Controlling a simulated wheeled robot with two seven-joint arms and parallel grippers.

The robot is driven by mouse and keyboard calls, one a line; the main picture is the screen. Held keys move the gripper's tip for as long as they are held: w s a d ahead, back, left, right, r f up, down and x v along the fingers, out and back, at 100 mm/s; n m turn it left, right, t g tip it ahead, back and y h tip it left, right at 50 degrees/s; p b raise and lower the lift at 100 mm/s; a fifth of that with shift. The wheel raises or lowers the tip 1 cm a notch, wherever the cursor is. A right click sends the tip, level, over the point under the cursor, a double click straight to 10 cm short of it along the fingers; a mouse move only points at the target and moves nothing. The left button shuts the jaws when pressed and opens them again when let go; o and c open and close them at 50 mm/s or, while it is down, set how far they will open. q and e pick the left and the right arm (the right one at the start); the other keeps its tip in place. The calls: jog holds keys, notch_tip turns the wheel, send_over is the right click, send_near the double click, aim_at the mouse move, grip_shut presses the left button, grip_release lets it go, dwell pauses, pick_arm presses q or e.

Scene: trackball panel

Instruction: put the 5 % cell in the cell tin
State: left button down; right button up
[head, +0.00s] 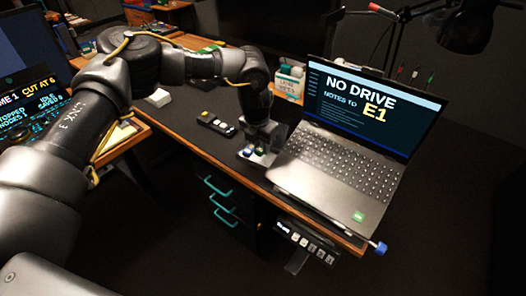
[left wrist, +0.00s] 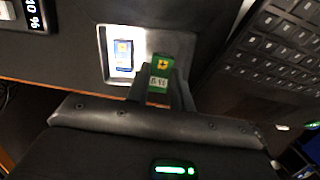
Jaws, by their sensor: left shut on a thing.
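My left gripper (head: 266,140) points down at the desk beside the laptop, right over the tin. It is shut on a green cell (left wrist: 160,72) with a yellow mark and a small pale label that appears to read 5 %. The cell tin (left wrist: 104,72) is a pale open tray, brightly lit inside, just left of the fingers in the left wrist view. A blue cell with a yellow mark (left wrist: 123,55) lies in it. The held cell is at the tin's right edge; I cannot tell its height above it. My right gripper is not in view.
The open laptop (head: 335,165) stands close on the right of the gripper. A black device (head: 215,123) lies left of the tin. The desk's front edge is near, with teal drawer handles (head: 218,188) below. The desk top behind the black device is mostly clear.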

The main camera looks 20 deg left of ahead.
aim_at(259, 151)
pick_arm(q)
jog(key=shift+d+f, duration=0.15)
jog(key=shift+w+d+f+p, duration=0.1)
jog(key=shift+w+f+p, duration=0.1)
jog(key=shift+f, duration=0.7)
jog(key=shift+w+f+p, duration=0.1)
jog(key=shift+f+p, duration=0.05)
jog(key=shift+f, duration=0.7)
jog(key=shift+s, duration=0.1)
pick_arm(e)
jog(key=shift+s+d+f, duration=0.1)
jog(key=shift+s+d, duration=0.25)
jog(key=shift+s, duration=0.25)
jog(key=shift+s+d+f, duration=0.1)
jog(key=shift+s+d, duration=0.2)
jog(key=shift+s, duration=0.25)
pick_arm(q)
jog(key=shift+f, duration=0.15)
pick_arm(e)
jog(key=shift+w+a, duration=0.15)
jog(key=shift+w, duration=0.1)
pick_arm(q)
jog(key=c, duration=1.2)
grip_release()
jog(key=shift+c, duration=0.2)
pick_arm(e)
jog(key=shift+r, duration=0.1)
